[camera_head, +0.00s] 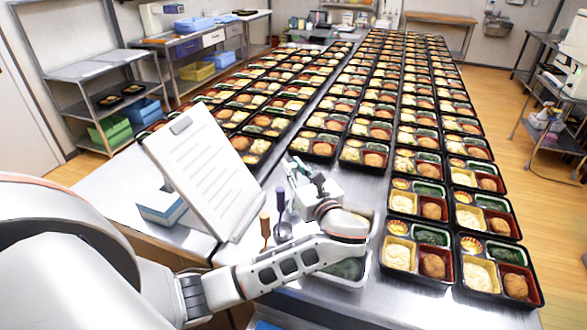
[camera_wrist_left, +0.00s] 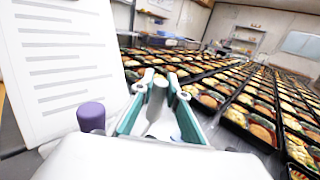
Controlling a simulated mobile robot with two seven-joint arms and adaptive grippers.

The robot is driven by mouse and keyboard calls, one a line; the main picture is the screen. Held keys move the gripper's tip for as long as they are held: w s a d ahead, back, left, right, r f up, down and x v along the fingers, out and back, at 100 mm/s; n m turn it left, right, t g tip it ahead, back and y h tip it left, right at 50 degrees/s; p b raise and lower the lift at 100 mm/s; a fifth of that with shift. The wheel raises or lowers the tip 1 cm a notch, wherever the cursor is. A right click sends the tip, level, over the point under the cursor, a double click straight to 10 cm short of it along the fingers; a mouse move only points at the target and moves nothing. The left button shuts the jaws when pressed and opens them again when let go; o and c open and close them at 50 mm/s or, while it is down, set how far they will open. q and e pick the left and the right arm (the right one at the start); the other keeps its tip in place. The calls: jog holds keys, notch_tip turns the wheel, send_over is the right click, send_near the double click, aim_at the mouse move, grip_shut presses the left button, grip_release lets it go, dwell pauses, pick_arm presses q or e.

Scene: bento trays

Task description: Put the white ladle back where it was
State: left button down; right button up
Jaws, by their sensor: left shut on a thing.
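My left gripper (camera_head: 303,178) is over the steel table, just right of the white document stand. In the left wrist view, its two teal fingers (camera_wrist_left: 156,108) are shut on a pale grey-white upright handle (camera_wrist_left: 157,98), which looks like the white ladle. The ladle's lower end is hidden behind the gripper body. A purple-handled utensil (camera_head: 280,202) stands just left of the gripper, and its purple top also shows in the left wrist view (camera_wrist_left: 91,116). An orange-handled utensil (camera_head: 265,224) stands further left. My right gripper is not in view.
The white document stand (camera_head: 205,170) rises close on the left, with a blue-and-white box (camera_head: 159,207) behind it. A metal pan (camera_head: 361,274) with green contents sits under my forearm. Rows of filled bento trays (camera_head: 416,240) cover the table to the right and beyond.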

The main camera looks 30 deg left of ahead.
pick_arm(q)
jog(key=shift+f, duration=0.25)
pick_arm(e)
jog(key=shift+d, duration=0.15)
pick_arm(q)
jog(key=shift+f, duration=0.1)
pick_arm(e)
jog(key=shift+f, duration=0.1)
pick_arm(q)
jog(key=c, duration=2)
grip_release()
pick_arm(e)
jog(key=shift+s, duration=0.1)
pick_arm(q)
jog(key=b+v, duration=0.2)
jog(key=v, duration=1)
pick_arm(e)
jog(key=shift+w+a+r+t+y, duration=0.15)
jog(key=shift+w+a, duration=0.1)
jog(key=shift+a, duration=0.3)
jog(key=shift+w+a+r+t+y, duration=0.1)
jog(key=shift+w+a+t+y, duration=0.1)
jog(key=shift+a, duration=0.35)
